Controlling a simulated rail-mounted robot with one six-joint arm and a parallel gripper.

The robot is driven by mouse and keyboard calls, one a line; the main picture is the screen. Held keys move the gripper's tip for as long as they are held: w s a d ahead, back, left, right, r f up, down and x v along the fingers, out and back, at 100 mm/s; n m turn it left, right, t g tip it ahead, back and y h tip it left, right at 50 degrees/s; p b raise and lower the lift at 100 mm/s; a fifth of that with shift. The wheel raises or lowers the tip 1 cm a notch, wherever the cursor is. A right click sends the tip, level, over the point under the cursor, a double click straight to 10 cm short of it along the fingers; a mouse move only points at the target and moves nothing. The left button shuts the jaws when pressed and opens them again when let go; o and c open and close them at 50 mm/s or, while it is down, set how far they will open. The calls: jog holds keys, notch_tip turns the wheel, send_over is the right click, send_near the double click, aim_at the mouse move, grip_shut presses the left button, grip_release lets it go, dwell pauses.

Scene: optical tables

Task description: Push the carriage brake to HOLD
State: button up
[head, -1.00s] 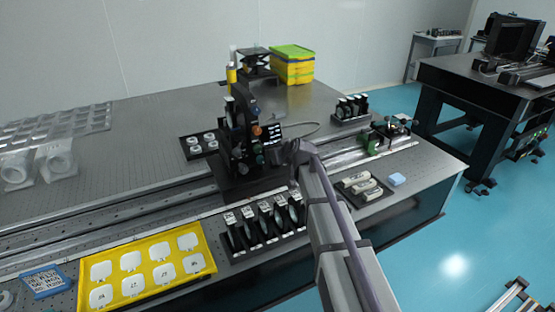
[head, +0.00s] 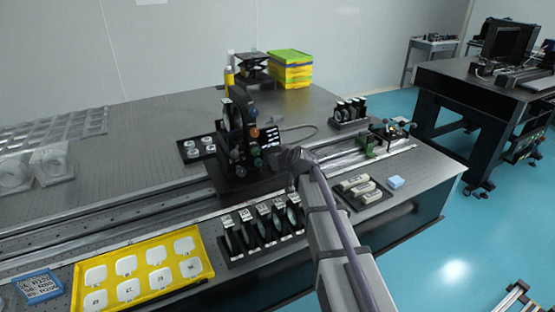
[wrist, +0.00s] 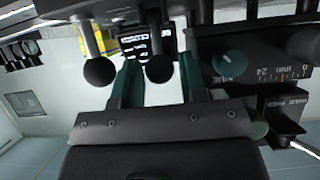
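The black carriage (head: 233,145) stands upright on the long rail across the table, with several ball knobs on its side. My gripper (wrist: 160,80) is close against it in the wrist view, its two green fingers apart. A black ball knob (wrist: 159,69) shows in the gap between the fingers; I cannot tell if they touch it. Another black ball knob (wrist: 98,71) is left of the fingers. A green dial (wrist: 229,62) and a millimetre scale (wrist: 283,74) are to the right. I cannot tell which part is the brake, and no HOLD mark is readable. In the head view my fingertips are hidden.
A rack of black plate holders (head: 262,230) stands in front of the carriage, with a yellow tray (head: 205,268) of white pieces to its left. A dark tray (head: 345,198) with pale blocks and a blue block (head: 396,182) lie right of my arm. A silver rod (wrist: 297,147) shows lower right.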

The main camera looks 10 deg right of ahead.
notch_tip(320, 180, up, 10)
jog(key=p, duration=1)
